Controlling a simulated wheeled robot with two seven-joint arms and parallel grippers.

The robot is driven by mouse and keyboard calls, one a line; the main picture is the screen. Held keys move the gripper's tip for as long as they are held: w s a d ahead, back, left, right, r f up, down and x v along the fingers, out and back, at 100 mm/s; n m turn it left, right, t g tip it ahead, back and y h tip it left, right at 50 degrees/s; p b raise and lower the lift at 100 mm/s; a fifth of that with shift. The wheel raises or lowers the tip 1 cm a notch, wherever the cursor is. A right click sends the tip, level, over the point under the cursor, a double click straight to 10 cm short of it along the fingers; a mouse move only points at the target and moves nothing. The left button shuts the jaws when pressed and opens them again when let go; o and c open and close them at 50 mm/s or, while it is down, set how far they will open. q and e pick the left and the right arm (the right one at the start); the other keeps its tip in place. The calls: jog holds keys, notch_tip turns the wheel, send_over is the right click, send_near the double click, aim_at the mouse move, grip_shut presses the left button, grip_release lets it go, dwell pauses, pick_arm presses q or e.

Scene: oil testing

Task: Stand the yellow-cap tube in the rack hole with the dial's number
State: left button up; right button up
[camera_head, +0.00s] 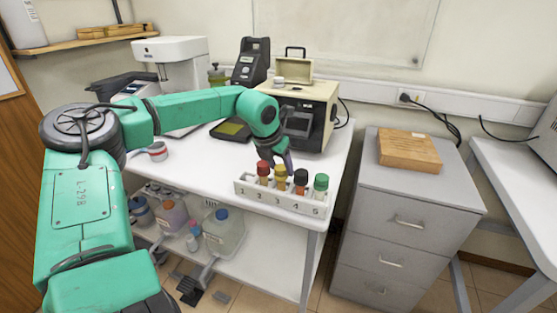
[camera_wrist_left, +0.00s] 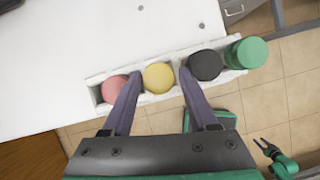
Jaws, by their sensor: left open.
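The yellow-cap tube (camera_head: 280,177) stands in the white rack (camera_head: 245,190), between the red-cap tube (camera_head: 263,170) and the black-cap tube (camera_head: 300,179). It appears to be behind the number 3. The green-cap tube (camera_head: 321,183) is at the right end. The leftmost place, by the number 1, shows no tube. My left gripper (camera_head: 285,160) is at the rack from above and behind. In the left wrist view its open fingers lie on either side of the yellow cap (camera_wrist_left: 158,77). No dial number is readable. A small green-and-black gripper (camera_wrist_left: 275,157), probably my right, shows far below.
The rack sits at the front right edge of the white table (camera_head: 205,165). A beige machine (camera_head: 325,98) stands behind it. A red-and-white round item (camera_head: 157,151) lies at the left. Bottles (camera_head: 223,235) fill the shelf below. A grey cabinet (camera_head: 410,190) stands right, beyond a gap.

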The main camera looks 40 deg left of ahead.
pick_arm(q)
jog(key=shift+r, duration=0.35)
jog(key=b+v, duration=0.2)
jog(key=v, duration=0.9)
jog(key=shift+s+r, duration=0.2)
